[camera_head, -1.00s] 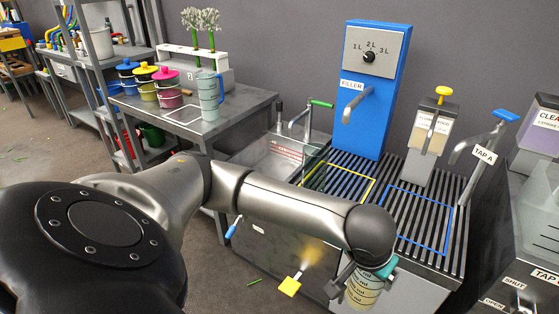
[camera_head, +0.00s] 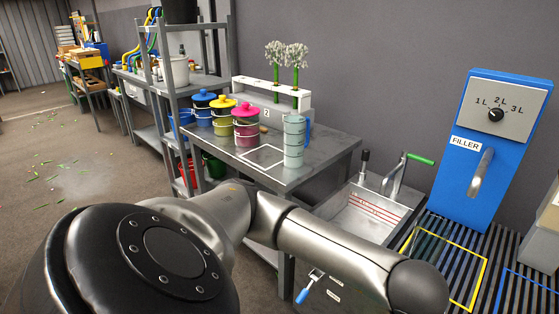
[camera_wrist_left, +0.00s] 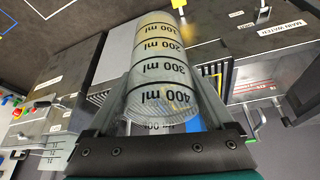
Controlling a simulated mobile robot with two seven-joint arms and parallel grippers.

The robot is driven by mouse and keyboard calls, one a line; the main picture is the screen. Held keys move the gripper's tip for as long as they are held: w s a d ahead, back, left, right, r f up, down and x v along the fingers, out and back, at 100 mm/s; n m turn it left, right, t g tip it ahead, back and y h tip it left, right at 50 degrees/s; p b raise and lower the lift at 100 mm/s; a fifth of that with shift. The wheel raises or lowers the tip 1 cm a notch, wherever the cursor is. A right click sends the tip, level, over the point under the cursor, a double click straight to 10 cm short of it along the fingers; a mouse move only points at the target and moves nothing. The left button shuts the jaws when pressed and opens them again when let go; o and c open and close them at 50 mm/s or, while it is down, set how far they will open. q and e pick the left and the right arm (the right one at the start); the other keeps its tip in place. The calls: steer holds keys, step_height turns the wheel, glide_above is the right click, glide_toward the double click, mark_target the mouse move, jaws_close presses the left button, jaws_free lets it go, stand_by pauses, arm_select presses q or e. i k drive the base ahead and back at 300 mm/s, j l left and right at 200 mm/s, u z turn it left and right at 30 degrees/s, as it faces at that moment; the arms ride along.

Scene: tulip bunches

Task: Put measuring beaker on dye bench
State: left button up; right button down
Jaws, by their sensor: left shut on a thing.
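The measuring beaker (camera_wrist_left: 166,65) is a clear cylinder with black ml marks, shown in the left wrist view. My left gripper (camera_wrist_left: 172,98) is shut on it, one finger on each side. In the head view my left arm crosses the foreground, but its gripper and the beaker are below the frame. The dye bench (camera_head: 322,158) is the grey metal table in the middle of the head view. My right gripper is in neither view.
A white outlined square (camera_head: 262,157) is empty. The blue filler (camera_head: 492,150) stands right, beyond a sink (camera_head: 364,214).

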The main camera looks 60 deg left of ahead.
mark_target(267, 156)
steer(key=k+j, duration=0.1)
steer(key=j, duration=1.75)
steer(key=k+u, duration=0.05)
steer(key=k, duration=0.05)
